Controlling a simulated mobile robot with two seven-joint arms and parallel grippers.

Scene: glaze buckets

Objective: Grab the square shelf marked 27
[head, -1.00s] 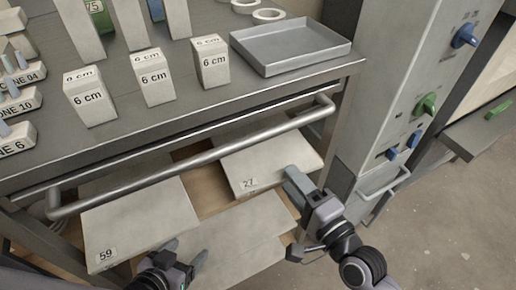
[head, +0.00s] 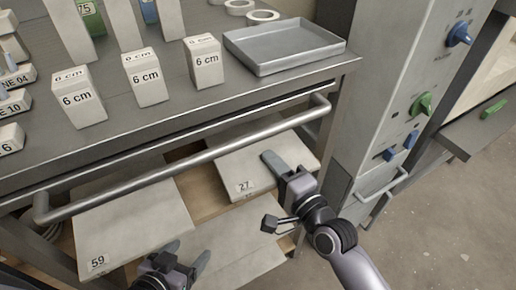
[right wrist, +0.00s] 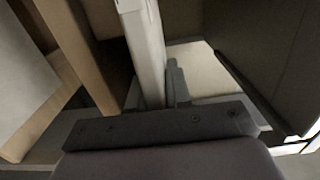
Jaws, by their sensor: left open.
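The square shelf marked 27 (head: 240,162) is a pale flat slab lying under the metal rail, its label at the front edge. My right gripper (head: 272,162) is at its front right part, with one finger visible over the top face. In the right wrist view the slab's edge (right wrist: 146,50) runs between the fingers (right wrist: 155,90). I cannot tell whether both fingers press on it. My left gripper (head: 188,258) is open and empty at the bottom, between the shelf marked 59 (head: 130,225) and a lower unmarked slab (head: 235,245).
A metal rail (head: 190,160) crosses above the shelves. The tabletop above carries several blocks marked 6 cm (head: 147,85) and a grey tray (head: 285,45). A grey cabinet with knobs (head: 400,90) stands close on the right. Open floor (head: 440,220) lies front right.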

